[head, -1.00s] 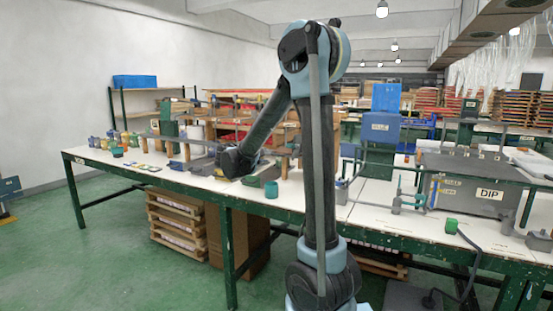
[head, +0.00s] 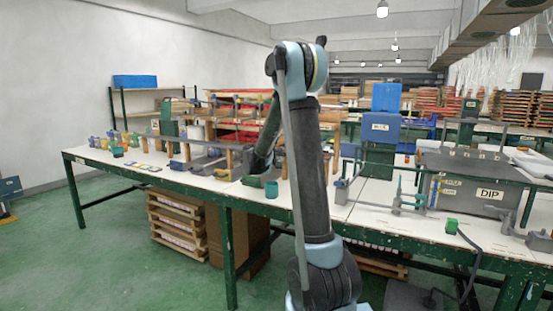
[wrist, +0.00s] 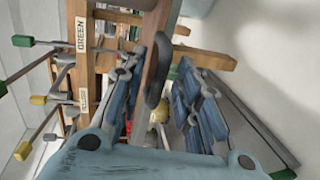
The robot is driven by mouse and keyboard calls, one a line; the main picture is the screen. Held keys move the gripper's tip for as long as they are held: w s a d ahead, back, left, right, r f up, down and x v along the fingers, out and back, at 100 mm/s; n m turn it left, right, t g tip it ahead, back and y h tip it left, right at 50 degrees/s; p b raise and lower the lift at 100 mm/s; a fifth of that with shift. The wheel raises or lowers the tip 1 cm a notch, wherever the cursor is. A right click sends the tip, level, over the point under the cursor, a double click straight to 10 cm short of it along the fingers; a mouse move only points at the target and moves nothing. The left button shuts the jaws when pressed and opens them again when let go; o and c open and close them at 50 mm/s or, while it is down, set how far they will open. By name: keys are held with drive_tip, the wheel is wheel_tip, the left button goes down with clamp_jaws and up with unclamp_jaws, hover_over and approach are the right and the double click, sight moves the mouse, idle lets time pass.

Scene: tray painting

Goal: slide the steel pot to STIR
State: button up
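I cannot pick out the steel pot with certainty in either view, and no STIR label is legible. In the wrist view my gripper (wrist: 172,60) has its two blue-grey fingers spread apart. A dark curved piece like a handle (wrist: 157,85) shows between them, with a small pale yellow round thing (wrist: 158,116) behind it. I cannot tell whether a finger touches either one. In the head view my own arm hides the gripper, which reaches over the worktable (head: 180,178).
A wooden rack (wrist: 82,60) labelled GREEN, with several coloured-handled tools, is close on the left in the wrist view. In the head view a teal cup (head: 271,189) stands near the front edge. A grey DIP tank (head: 470,190) stands at the right.

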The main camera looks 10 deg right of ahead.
drive_tip(key=shift+w+d+f, duration=0.1)
drive_tip(key=shift+w+d, duration=0.05)
drive_tip(key=shift+w, duration=0.15)
drive_tip(key=shift+c, duration=0.2)
clamp_jaws()
